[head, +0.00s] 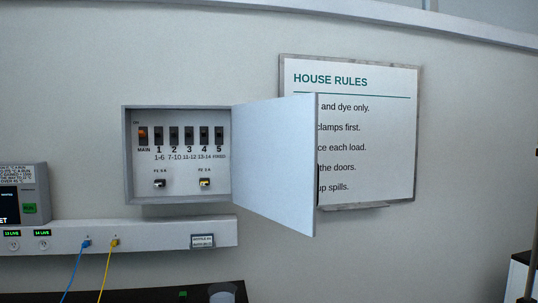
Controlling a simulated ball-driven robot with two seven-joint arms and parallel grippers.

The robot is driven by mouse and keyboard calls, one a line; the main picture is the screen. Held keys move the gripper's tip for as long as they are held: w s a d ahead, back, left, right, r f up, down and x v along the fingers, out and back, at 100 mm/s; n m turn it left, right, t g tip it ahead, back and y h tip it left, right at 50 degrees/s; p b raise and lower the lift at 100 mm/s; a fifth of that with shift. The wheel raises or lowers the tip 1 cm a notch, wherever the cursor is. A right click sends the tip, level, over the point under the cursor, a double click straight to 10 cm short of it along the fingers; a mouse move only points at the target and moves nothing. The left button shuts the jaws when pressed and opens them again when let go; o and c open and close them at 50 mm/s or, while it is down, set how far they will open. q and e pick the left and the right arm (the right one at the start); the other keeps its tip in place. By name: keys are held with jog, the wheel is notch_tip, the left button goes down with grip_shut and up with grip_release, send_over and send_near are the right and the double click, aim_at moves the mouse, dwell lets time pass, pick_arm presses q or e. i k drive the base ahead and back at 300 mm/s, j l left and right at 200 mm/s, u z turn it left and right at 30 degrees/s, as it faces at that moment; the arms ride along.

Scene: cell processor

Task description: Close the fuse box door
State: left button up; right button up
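The grey fuse box (128,160) is on the wall left of centre in the head view. Its inside shows a row of switches labelled MAIN and 1 to 5, with MAIN lit orange, and two fuse holders below. The fuse box door (275,165) is a flat pale panel standing open. It joins the box at the box's right side and swings out toward me, its free edge on the right. Neither of my grippers is in view.
A HOUSE RULES board (390,130) hangs behind the door, which covers part of its text. A trunking rail (150,233) with blue and yellow cables runs below the box. A monitor unit (22,190) stands at left. A dark surface (140,296) lies below.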

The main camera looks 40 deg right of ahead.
aim_at(276, 167)
jog(key=i+l+u, duration=0.15)
jog(key=l, duration=0.65)
jog(key=i+l+u, duration=0.15)
jog(key=l, duration=0.7)
jog(key=i+l+u, duration=0.15)
jog(key=l, duration=0.7)
jog(key=l+u, duration=0.15)
jog(key=l, duration=0.7)
